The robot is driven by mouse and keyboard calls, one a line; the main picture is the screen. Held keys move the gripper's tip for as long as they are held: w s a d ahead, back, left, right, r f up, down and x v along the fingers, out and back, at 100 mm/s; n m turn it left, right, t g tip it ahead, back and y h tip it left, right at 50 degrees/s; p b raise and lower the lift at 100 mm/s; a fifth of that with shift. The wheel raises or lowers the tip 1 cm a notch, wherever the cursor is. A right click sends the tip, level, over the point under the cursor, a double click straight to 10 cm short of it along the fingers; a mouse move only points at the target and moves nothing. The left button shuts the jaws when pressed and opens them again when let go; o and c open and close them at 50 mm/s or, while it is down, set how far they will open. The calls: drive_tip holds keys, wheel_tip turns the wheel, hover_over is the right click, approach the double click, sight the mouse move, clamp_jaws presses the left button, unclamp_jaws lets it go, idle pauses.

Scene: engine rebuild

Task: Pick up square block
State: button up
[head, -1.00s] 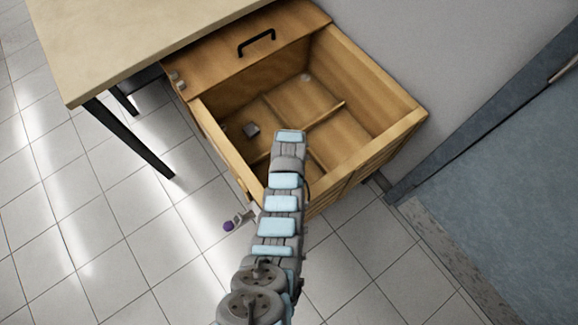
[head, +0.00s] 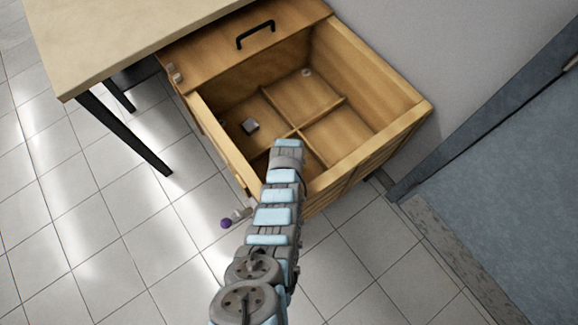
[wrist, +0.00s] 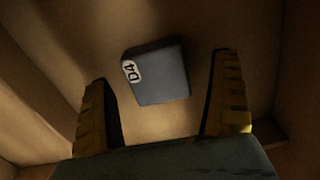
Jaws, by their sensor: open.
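The square block (head: 250,126) is small and grey and lies on the floor of the wooden drawer, in its left compartment. In the wrist view the block (wrist: 158,75) is dark grey with a white label reading "D4". It lies ahead of my gripper (wrist: 165,92), between the lines of the two yellow-and-black fingers and nearer the left one. The fingers are apart and nothing is between them; they do not touch the block. In the head view my arm reaches over the drawer's front edge and hides the gripper.
The open wooden drawer (head: 375,135) has raised walls and low dividers that make several compartments. A small pale round thing (head: 306,72) lies at its back. A table (head: 130,40) stands at left. A purple-ended thing (head: 226,223) shows outside the drawer. A blue-grey door (head: 500,170) is at right.

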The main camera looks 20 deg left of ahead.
drive_tip(key=shift+f+b, duration=0.3)
drive_tip(key=shift+f, duration=0.5)
drive_tip(key=shift+w+r, duration=0.1)
drive_tip(key=c, duration=1.4)
drive_tip(key=shift+o, duration=0.2)
